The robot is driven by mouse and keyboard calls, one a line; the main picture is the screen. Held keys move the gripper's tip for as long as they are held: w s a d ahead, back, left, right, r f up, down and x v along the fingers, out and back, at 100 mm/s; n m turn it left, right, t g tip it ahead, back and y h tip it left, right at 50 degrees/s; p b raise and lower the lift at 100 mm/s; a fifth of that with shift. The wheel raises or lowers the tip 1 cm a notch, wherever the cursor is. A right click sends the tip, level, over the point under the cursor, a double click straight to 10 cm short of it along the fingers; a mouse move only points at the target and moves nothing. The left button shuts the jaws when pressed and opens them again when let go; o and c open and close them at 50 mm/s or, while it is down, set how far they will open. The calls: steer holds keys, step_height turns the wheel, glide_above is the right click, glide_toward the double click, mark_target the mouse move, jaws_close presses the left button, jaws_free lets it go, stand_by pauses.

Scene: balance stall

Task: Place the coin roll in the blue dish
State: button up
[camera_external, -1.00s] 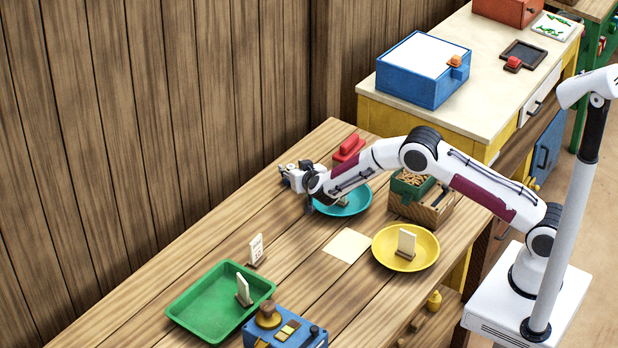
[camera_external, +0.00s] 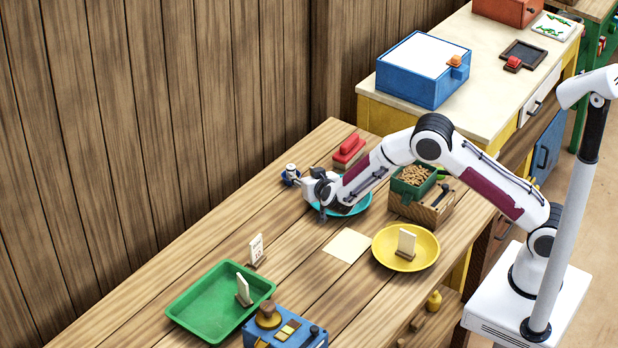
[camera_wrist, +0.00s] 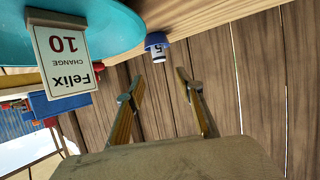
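The coin roll (camera_external: 291,175), white with blue ends, stands upright on the table to the left of the blue dish (camera_external: 366,203). In the upside-down wrist view the coin roll (camera_wrist: 158,47) shows a "5" and sits beyond my fingertips, apart from them. The blue dish (camera_wrist: 110,25) is at upper left there, with an upright card (camera_wrist: 64,58) reading "Felix CHANGE 10". My gripper (camera_wrist: 158,85) has its two fingers spread with nothing between them. In the external view my gripper (camera_external: 312,186) is beside the roll and partly over the dish, whose left part is hidden.
A red block (camera_external: 348,149) stands behind the dish. A yellow dish (camera_external: 379,257) and a green tray (camera_external: 188,323) hold cards. A wooden box (camera_external: 433,211) with a green bin is right of the blue dish. A plank wall (camera_external: 200,110) runs behind the table.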

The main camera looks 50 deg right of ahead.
steer(key=shift+v, duration=0.9)
steer(key=shift+r, duration=0.1)
step_height(320, 180, up, 8)
steer(key=a+n+y, duration=0.1)
steer(key=a+y, duration=0.1)
steer(key=y, duration=0.1)
steer(key=s+a+r+n+y, duration=0.2)
steer(key=s+r+y, duration=0.1)
steer(key=s+r, duration=0.5)
steer(key=s+a+r+n+y, duration=0.2)
steer(key=s+r+y, duration=0.1)
steer(key=s+r, duration=0.45)
steer(key=s+d+f+g, duration=0.1)
steer(key=s+d+g, duration=0.1)
steer(key=s, duration=1)
steer(key=s+d+f+n+g+h, duration=0.1)
steer(key=s+d, duration=0.3)
steer(key=s, duration=0.8)
steer(key=s+d+f+g, duration=0.1)
steer(key=s+d+g, duration=0.1)
steer(key=s, duration=1)
steer(key=shift+s+d+f+g+h, duration=0.2)
steer(key=shift+d+f+g+h, duration=0.15)
steer(key=shift+d, duration=0.55)
